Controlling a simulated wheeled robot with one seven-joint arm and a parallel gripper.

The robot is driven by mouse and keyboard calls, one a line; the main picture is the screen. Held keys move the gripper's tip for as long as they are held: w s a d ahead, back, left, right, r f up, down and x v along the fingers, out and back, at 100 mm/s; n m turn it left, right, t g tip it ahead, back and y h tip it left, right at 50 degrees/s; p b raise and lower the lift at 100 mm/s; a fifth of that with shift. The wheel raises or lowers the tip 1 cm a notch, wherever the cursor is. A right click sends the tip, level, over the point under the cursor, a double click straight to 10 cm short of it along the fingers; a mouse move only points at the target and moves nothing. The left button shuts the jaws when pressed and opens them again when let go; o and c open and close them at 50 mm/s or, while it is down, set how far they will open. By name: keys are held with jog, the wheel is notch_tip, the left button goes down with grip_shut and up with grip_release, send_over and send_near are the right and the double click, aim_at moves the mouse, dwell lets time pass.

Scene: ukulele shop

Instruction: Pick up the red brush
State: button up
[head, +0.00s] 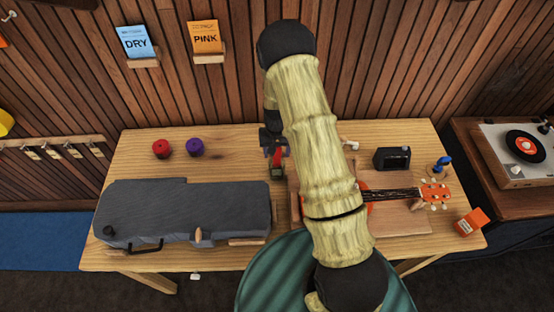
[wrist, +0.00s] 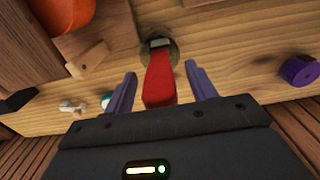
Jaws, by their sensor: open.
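The red brush (wrist: 159,80) stands upright in a small dark round holder on the wooden table, its red handle toward me in the wrist view. In the head view the red brush (head: 277,160) shows just below my gripper (head: 273,140). My gripper (wrist: 160,82) is open, with one purple finger on each side of the red handle and a gap visible on both sides. In the head view the fingers are small and partly hard to make out.
A grey case (head: 185,210) lies at the table's left front. Red (head: 161,148) and purple (head: 195,147) round items sit behind it. An orange ukulele (head: 436,192) lies at right, partly hidden by my arm.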

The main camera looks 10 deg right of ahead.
jog(key=shift+c, duration=0.5)
jog(key=c, duration=1)
jog(key=shift+r, duration=0.2)
notch_tip(320, 180, up, 10)
jog(key=b, duration=0.3)
jog(key=shift+f, duration=0.15)
